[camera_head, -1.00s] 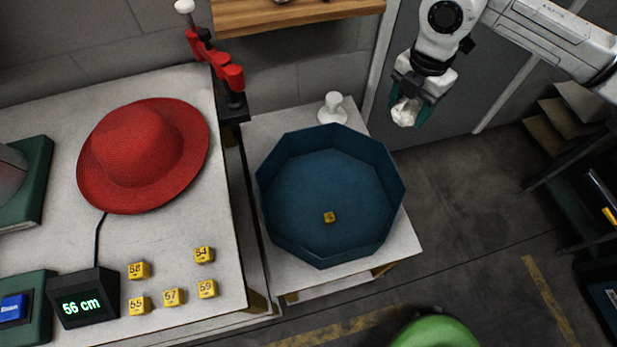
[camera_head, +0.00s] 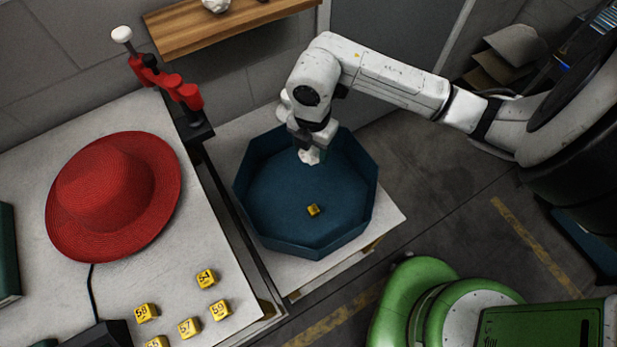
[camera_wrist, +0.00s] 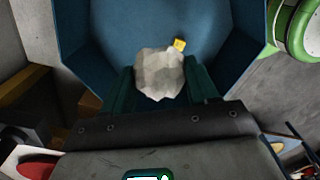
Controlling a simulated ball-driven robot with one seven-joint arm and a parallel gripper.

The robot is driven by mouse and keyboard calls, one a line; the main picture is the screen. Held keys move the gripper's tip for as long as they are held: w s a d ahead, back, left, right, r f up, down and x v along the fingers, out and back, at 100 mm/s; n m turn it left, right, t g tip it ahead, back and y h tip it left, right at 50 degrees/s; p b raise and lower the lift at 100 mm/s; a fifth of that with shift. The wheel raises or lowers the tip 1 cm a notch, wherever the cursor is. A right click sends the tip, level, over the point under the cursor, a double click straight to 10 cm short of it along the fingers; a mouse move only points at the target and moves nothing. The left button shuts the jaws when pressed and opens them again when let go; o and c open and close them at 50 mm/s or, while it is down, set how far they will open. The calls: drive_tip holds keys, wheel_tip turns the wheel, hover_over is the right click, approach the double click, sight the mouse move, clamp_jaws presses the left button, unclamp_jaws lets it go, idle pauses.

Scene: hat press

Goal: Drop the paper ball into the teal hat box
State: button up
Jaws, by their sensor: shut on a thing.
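The teal hat box (camera_head: 265,225) is an open octagonal box on a small pale table. A small yellow cube (camera_head: 313,210) lies on its floor; the cube also shows in the wrist view (camera_wrist: 179,45). My gripper (camera_head: 308,150) is over the back part of the box, pointing down. It is shut on the crumpled white paper ball (camera_head: 309,157). In the wrist view the paper ball (camera_wrist: 160,74) sits between the two dark green fingers, with the box floor (camera_wrist: 130,25) beyond it. The height of the ball above the floor is hard to tell.
A red hat (camera_head: 113,195) and several yellow numbered cubes (camera_head: 205,278) are on the workbench at left. A red clamp-like tool (camera_head: 185,95) stands at the bench's back corner. A wooden shelf (camera_head: 235,30) holds another pale crumpled object (camera_head: 216,5). Open floor lies right of the box.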

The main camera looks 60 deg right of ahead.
drive_tip(key=shift+f+b, duration=1.2)
drive_tip(key=shift+f, duration=0.75)
drive_tip(key=o, duration=1.1)
wheel_tip(320, 180, up, 11)
drive_tip(key=shift+f, duration=0.1)
